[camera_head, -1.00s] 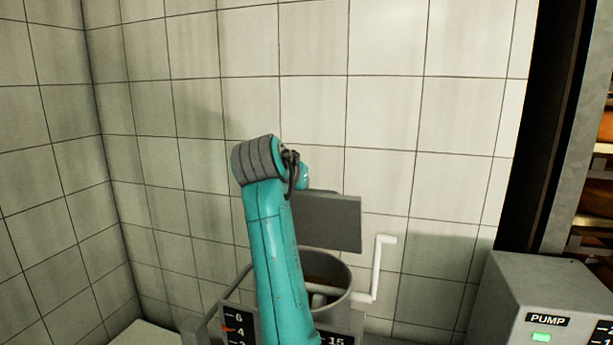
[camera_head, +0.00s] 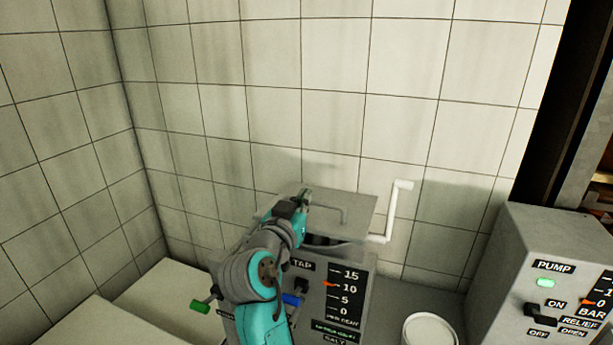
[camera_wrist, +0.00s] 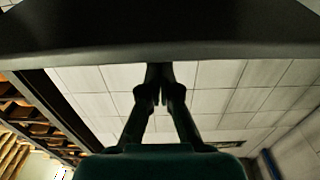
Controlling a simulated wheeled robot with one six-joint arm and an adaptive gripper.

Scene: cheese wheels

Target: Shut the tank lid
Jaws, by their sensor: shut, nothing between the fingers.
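A dark gap shows between the lid's front edge and the tank, so the lid is not flush. My gripper (camera_head: 304,194) is at the lid's left part, shut and empty; whether it touches the lid is unclear. In the wrist view my gripper's closed fingers (camera_wrist: 160,88) reach up to a dark plate (camera_wrist: 160,35), probably the lid. My arm hides the tank's left front.
A white bent pipe (camera_head: 392,212) stands right of the tank. A white bucket (camera_head: 430,330) is at front right, before the pump box (camera_head: 545,250). A pale bench (camera_head: 165,290) lies left.

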